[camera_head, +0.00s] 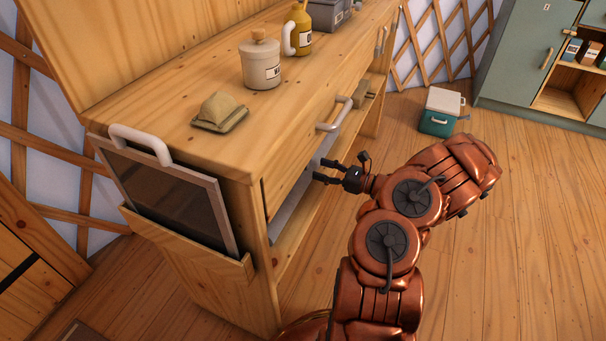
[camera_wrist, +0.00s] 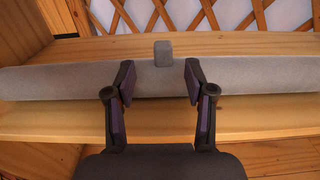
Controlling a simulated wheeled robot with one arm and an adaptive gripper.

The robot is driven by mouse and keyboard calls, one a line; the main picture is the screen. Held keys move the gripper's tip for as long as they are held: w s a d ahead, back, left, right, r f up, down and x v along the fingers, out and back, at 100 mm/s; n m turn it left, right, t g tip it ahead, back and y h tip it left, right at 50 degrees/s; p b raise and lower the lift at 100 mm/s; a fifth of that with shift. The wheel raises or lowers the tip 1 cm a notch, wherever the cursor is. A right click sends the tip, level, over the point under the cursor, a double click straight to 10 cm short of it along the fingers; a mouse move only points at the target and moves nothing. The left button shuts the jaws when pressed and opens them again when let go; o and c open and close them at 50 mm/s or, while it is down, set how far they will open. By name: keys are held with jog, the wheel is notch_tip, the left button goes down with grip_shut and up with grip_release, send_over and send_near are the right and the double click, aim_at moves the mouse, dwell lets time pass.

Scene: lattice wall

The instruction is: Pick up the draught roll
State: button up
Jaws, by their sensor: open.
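The draught roll is a long grey cylinder (camera_wrist: 255,78) lying across a wooden shelf in the wrist view, with a small grey block-shaped tab (camera_wrist: 163,54) standing up at its middle. In the head view the grey roll (camera_head: 292,212) shows partly on the lower shelf under the wooden counter. My gripper (camera_wrist: 158,82) is open and empty between its fingers. Its fingertips overlap the roll in the wrist view, one on each side of the tab; whether they touch the roll I cannot tell. In the head view my gripper (camera_head: 326,172) is at the open front of the cabinet.
The counter (camera_head: 215,150) overhangs the shelf, with a white drawer handle (camera_head: 335,115) close above my gripper. A cool box (camera_head: 441,112) is on the floor. Floor at right is clear.

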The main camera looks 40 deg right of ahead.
aim_at(309, 168)
jog(key=shift+b+x, duration=1.05)
jog(key=shift+x, duration=1.65)
jog(key=shift+d, duration=0.2)
jog(key=shift+c, duration=0.2)
grip_shut()
